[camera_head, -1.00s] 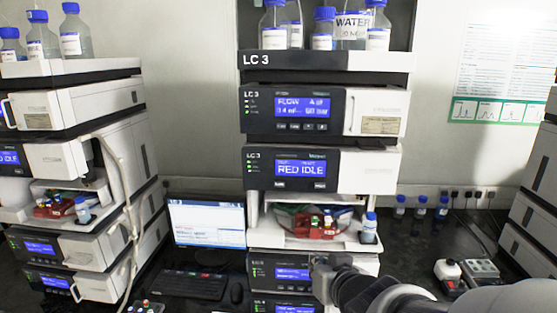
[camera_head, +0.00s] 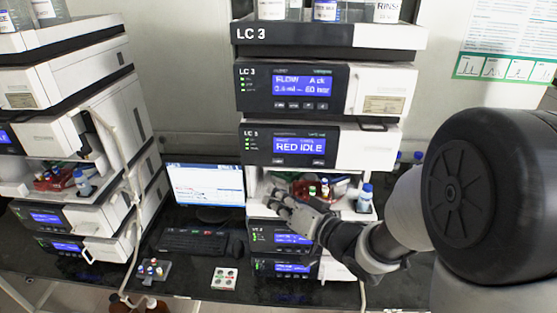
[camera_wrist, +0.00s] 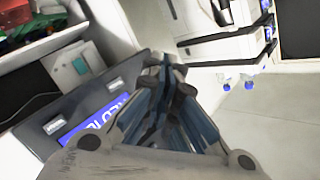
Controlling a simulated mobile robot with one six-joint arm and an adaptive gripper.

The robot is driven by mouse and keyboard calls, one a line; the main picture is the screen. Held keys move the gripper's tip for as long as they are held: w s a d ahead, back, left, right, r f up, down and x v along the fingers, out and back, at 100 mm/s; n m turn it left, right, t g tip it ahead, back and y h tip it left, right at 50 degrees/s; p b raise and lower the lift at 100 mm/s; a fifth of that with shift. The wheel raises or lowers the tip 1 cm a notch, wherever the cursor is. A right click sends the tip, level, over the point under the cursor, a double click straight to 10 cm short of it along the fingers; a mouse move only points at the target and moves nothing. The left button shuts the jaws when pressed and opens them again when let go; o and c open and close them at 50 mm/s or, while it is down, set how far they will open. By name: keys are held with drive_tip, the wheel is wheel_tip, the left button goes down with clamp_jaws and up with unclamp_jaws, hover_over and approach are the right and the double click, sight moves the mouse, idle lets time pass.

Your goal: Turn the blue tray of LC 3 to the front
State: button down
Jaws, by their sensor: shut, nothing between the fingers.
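The LC 3 stack (camera_head: 322,145) stands in the middle of the head view, its display (camera_head: 299,145) reading RED IDLE. Below that display is the open tray bay, with a red tray (camera_head: 302,188) at its front holding vials. A green part shows beside the red. I cannot clearly make out the blue tray. My gripper (camera_head: 277,193) is shut and empty, in front of the bay's left part, hiding some of it. In the wrist view my gripper (camera_wrist: 165,68) is shut beside a lit display (camera_wrist: 98,120); red and green tray parts (camera_wrist: 22,20) show at upper left.
A blue-capped bottle (camera_head: 365,198) stands at the bay's right edge. A monitor (camera_head: 204,186) and keyboard (camera_head: 193,241) are left of the stack. Another stack (camera_head: 70,150) stands at far left. Small vial racks (camera_head: 224,278) lie on the dark bench in front.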

drive_tip(key=w+p, duration=0.1)
drive_tip(key=w, duration=0.8)
drive_tip(key=shift+d, duration=0.15)
drive_tip(key=shift+w, duration=0.1)
idle(1.3)
drive_tip(key=shift+w, duration=0.25)
drive_tip(key=shift+w+p, duration=0.35)
drive_tip(key=shift+w, duration=0.05)
idle(0.6)
drive_tip(key=shift+s, duration=0.85)
drive_tip(key=shift+s+b, duration=0.45)
drive_tip(key=shift+s, duration=2.05)
